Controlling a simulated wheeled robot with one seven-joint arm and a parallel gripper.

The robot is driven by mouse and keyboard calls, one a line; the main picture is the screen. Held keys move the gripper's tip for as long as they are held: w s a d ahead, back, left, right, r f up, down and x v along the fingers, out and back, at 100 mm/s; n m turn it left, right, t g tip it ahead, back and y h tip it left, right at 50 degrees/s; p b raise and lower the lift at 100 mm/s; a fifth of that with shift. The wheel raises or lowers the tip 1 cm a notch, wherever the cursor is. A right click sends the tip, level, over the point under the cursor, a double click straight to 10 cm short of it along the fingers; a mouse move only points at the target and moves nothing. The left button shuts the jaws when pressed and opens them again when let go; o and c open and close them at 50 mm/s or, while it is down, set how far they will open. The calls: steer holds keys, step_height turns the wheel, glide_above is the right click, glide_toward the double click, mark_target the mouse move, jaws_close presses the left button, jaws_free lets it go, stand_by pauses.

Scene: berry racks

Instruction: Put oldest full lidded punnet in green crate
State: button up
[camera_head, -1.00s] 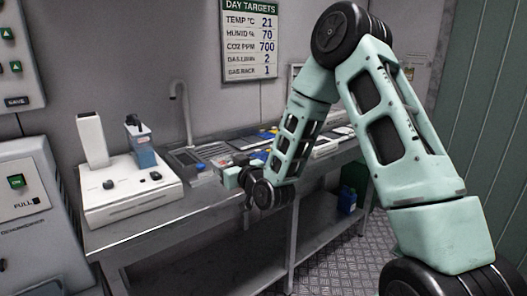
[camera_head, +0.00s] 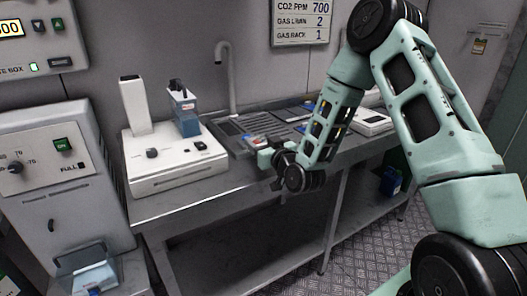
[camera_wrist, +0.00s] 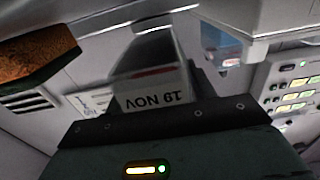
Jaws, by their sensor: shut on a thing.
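My gripper (camera_head: 268,156) is at the front edge of the bench, in the middle of the head view, seen from behind. It is shut on a small punnet (camera_head: 255,140) with red and blue on it, held over the bench. In the wrist view the held punnet (camera_wrist: 150,62) shows a pale label reading "19 NOV" upside down, just beyond the dark edge of my gripper. Its contents and lid are hard to make out. No green crate is in clear view.
A white bench device (camera_head: 175,165) with a blue-grey container (camera_head: 186,115) stands left of my gripper. Dark trays (camera_head: 290,120) and a tap (camera_head: 229,75) are behind. A control cabinet (camera_head: 60,165) stands far left with a bluish thing (camera_head: 95,274) low in it. A blue jug (camera_head: 390,182) is under the bench.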

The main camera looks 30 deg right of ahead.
steer(key=shift+f, duration=1.65)
steer(key=shift+f, duration=0.15)
steer(key=o, duration=1)
steer(key=shift+o, duration=0.2)
